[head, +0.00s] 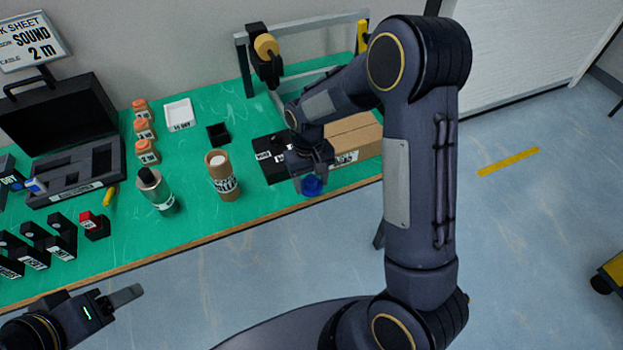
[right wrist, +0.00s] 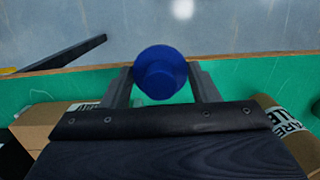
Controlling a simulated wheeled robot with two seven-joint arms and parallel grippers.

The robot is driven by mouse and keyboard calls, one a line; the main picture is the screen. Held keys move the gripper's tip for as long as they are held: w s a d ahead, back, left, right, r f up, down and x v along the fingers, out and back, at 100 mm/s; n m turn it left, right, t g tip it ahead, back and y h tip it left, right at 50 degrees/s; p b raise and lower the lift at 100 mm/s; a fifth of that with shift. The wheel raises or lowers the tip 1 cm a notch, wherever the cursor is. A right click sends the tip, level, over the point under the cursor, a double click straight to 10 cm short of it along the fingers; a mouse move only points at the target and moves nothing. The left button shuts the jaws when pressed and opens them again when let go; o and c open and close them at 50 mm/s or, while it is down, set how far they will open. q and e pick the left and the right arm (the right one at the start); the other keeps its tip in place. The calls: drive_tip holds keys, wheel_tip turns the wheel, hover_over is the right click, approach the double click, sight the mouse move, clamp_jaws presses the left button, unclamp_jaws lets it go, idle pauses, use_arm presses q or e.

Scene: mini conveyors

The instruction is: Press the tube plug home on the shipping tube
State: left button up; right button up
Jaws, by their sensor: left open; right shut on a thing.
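The shipping tube (head: 222,176) is a brown cardboard cylinder with a printed label, standing upright on the green table. Its top shows a pale round inside. My right gripper (head: 312,180) is shut on the blue tube plug (head: 312,186), near the table's front edge, to the right of the tube and apart from it. In the right wrist view the round blue plug (right wrist: 160,73) sits between the two fingers. My left gripper (head: 128,296) is open and empty, low at the left, in front of the table.
A grey bottle (head: 156,190) stands left of the tube. A cardboard box (head: 354,138) and black bins (head: 268,155) lie to the right. Orange-topped jars (head: 145,130), a white tray (head: 179,114) and an open black case (head: 62,130) stand further left.

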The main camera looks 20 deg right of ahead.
sight(311, 189)
wheel_tip(311, 189, down, 4)
drive_tip(key=b, duration=0.2)
drive_tip(key=shift+r+b, duration=0.15)
drive_tip(key=shift+b, duration=0.15)
use_arm(q)
wheel_tip(311, 189, down, 5)
drive_tip(key=b, duration=0.2)
use_arm(e)
drive_tip(key=shift+f, duration=0.75)
wheel_tip(311, 189, up, 11)
drive_tip(key=p, duration=1.1)
drive_tip(key=shift+f, duration=0.2)
use_arm(q)
wheel_tip(311, 189, up, 11)
drive_tip(key=shift+f, duration=0.2)
use_arm(e)
drive_tip(key=shift+f, duration=0.1)
